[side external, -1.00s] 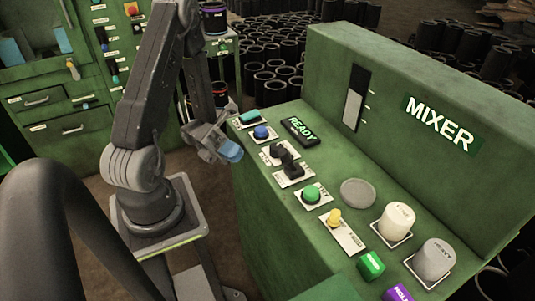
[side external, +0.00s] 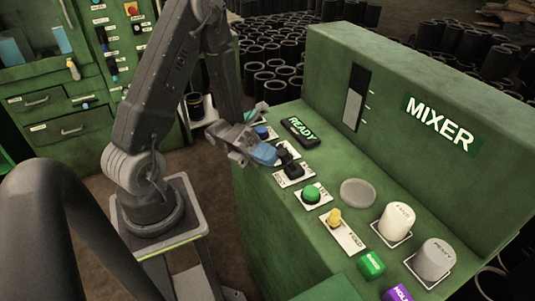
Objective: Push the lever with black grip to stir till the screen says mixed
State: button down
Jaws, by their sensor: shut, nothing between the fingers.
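The green mixer console (side external: 262,215) stands at the centre right. Its small screen (side external: 301,130) reads READY. A black-gripped lever (side external: 291,168) stands on a white labelled plate on the console's top, below the screen. My gripper (side external: 267,154), with blue fingertips, is shut and empty, just left of the black grip. Its fingertips cover part of the panel there, and I cannot tell whether they touch the grip.
A blue button (side external: 262,131) lies behind my gripper. A green button (side external: 311,194), a yellow switch (side external: 334,216) and white and grey knobs (side external: 397,221) stand nearer. A raised green housing marked MIXER (side external: 438,122) bounds the panel's right.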

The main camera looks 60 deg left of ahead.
jog(key=shift+w+r+n+y, duration=0.2)
jog(key=shift+r+n+y, duration=0.1)
jog(key=shift+n, duration=0.3)
jog(key=shift+w+r+n+y, duration=0.4)
jog(key=shift+w+n, duration=0.15)
jog(key=shift+n, duration=0.45)
jog(key=n, duration=0.1)
jog(key=w+n, duration=0.1)
jog(key=shift+w+r+n+y, duration=0.3)
jog(key=shift+r+y, duration=0.1)
jog(key=w+n, duration=0.1)
jog(key=w+n+g+y, duration=0.1)
jog(key=n, duration=0.1)
jog(key=shift+w+r, duration=0.15)
jog(key=shift+r, duration=0.05)
jog(key=shift+w, duration=0.5)
jog(key=s+a+r, duration=0.3)
jog(key=s+a, duration=0.4)
jog(key=a, duration=0.3)
jog(key=shift+a, duration=0.4)
